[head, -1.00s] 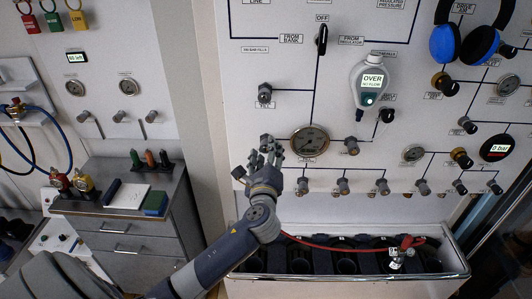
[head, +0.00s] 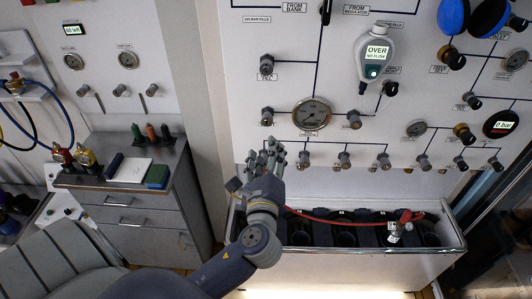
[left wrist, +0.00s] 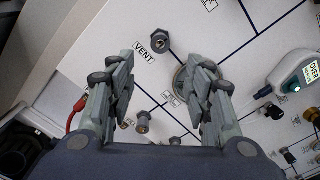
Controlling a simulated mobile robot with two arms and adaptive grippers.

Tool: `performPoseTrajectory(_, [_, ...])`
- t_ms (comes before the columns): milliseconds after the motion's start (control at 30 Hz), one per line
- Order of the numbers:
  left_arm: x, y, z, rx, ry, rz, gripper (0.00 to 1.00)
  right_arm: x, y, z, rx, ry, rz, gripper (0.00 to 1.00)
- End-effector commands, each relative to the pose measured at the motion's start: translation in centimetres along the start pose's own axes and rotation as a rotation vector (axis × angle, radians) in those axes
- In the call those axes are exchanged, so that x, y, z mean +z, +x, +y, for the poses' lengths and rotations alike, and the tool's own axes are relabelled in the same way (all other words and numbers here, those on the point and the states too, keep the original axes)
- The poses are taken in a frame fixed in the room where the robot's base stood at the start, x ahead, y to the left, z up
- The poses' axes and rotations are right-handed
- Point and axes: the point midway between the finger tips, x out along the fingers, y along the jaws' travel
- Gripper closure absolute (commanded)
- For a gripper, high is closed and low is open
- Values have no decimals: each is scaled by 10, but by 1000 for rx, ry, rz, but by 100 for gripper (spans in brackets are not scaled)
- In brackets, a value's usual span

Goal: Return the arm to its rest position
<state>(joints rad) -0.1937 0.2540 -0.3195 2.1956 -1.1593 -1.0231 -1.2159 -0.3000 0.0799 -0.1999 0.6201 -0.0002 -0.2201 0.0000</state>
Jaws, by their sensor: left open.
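My left gripper (head: 268,158) is in front of the lower part of the white fill panel (head: 290,90), above the left end of the white trough, with its arm coming up from the bottom. In the left wrist view its two fingers (left wrist: 160,95) stand wide apart with nothing between them, so it is open and empty. Beyond the fingers that view shows a valve knob (left wrist: 161,40) beside a VENT label, and a round gauge partly hidden by the right finger. My right gripper is in neither view.
A white trough (head: 350,272) with dark round slots, a red hose (head: 330,218) and a red-handled fitting stands below the panel. A grey drawer cabinet (head: 140,215) is at the left. A handheld meter (head: 375,58) reading OVER, NO FLOW is on the panel. A grey chair (head: 50,265) is at bottom left.

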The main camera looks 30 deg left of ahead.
Motion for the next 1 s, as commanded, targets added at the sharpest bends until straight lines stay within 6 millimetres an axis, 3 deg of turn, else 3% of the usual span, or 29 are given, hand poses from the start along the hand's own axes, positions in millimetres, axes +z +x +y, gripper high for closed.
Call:
performPoseTrajectory(300, [-3, 1, 2, 2, -1, 5, 53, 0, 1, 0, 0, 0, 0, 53])
performPoseTrajectory(367, [-12, 2, 8, 10, -5, 20, 53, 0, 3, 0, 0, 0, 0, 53])
performPoseTrajectory(467, [-46, 6, 32, 39, -29, 81, 53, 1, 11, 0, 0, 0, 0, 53])
performPoseTrajectory(633, [-142, 5, 108, 156, -128, 255, 53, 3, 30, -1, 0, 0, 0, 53])
performPoseTrajectory(767, [-214, -9, 177, 285, -237, 379, 53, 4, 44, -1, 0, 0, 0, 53])
performPoseTrajectory(1000, [-325, -67, 313, 594, -480, 531, 53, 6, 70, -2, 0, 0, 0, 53])
